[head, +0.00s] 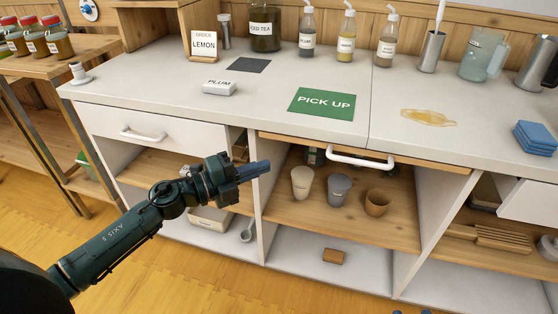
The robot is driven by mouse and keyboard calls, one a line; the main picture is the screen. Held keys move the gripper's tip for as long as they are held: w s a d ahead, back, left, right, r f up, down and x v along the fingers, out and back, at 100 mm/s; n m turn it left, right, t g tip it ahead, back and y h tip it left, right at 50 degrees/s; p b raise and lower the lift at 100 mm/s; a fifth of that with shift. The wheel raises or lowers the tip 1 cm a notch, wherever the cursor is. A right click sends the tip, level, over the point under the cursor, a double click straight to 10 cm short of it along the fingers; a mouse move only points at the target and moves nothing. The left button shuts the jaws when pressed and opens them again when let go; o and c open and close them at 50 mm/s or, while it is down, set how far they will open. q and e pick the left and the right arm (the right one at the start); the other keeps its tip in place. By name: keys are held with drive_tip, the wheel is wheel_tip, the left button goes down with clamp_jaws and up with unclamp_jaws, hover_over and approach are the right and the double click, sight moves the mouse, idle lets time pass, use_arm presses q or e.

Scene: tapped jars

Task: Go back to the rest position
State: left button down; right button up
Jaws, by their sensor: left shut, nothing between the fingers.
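My left arm comes in from the lower left of the head view. Its gripper (254,170) is shut and empty. It hangs in front of the counter, below the worktop edge, over the left open shelf bay in the picture. It appears apart from the cabinet, though the depth is hard to judge.
The white counter (390,139) carries a green PICK UP mat (321,103), a lemon order card (204,45), a PLUM block (219,88), an amber spill (428,117) and blue coasters (535,137). Floor shows at lower left.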

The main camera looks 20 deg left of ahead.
use_arm(q)
drive_tip(key=shift+v, duration=1.2)
use_arm(e)
drive_tip(key=shift+a+f, duration=0.1)
